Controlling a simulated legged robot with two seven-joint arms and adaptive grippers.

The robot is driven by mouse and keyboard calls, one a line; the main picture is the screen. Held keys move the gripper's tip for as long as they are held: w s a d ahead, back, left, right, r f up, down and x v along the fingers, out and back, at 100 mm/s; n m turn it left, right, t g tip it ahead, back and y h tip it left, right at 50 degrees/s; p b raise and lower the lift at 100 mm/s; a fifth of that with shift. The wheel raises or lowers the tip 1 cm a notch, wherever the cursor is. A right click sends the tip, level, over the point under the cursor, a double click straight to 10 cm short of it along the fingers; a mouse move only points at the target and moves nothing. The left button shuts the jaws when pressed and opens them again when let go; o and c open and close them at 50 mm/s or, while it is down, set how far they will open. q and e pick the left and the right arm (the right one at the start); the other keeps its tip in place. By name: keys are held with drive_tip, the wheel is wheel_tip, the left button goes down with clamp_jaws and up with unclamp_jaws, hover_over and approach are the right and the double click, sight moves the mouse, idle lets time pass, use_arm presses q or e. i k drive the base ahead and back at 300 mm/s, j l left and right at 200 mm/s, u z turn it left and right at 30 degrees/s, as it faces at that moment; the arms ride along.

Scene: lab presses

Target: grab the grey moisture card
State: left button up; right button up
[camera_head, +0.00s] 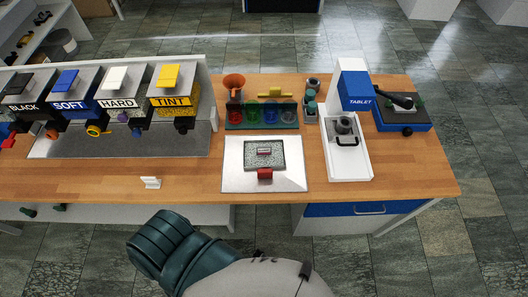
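A grey speckled rectangular card or pad (258,154) lies on a white square plate (236,176) near the middle of the table. A small pinkish piece sits on it, and a red block (265,173) is at its front edge. I cannot tell for sure that this is the moisture card. A small white upright tag (150,182) stands to the left near the table's front edge. Neither gripper's fingertips are in view. A teal and pale grey part of my own body shows at the bottom, in front of the table and apart from these things.
Dispensers labelled BLACK, SOFT, HARD and TINT (171,101) stand at the left. Bare wood (195,177) lies left of the plate.

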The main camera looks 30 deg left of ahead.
sight(262, 150)
drive_tip(key=k+l+u, duration=0.2)
drive_tip(key=u, duration=0.15)
drive_tip(key=k+l+u, duration=0.1)
drive_tip(key=k+u, duration=0.4)
drive_tip(key=u, duration=0.2)
